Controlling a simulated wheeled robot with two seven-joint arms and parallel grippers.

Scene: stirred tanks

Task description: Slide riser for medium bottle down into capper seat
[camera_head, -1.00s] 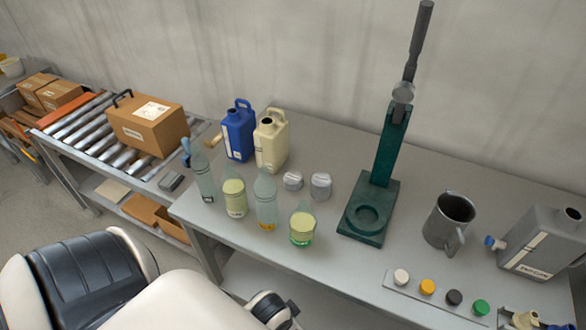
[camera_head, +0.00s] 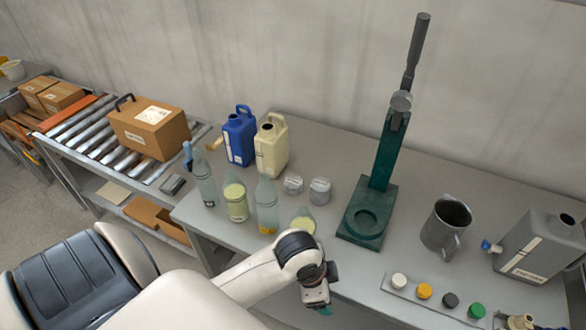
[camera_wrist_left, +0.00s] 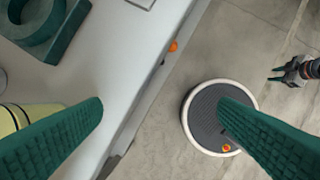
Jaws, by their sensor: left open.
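The green capper (camera_head: 383,160) stands upright on the bench with its lever up. Its round seat (camera_head: 365,222) is empty, and part of its base shows in the left wrist view (camera_wrist_left: 62,45). Two short grey round pieces, a left one (camera_head: 293,184) and a right one (camera_head: 320,190), stand left of the capper and look like risers; I cannot tell which is for the medium bottle. My left gripper (camera_head: 322,307) is at the bench's front edge, away from both. Its green-padded fingers (camera_wrist_left: 160,125) are wide apart and empty. My right gripper (camera_wrist_left: 276,74) looks open and empty over the floor.
Several bottles stand left of the grey pieces; a short one (camera_head: 303,222) is partly behind my left arm. Blue (camera_head: 238,140) and cream (camera_head: 271,150) jugs stand behind. A grey pitcher (camera_head: 446,228) and a strip of coloured caps (camera_head: 437,297) are right of the capper.

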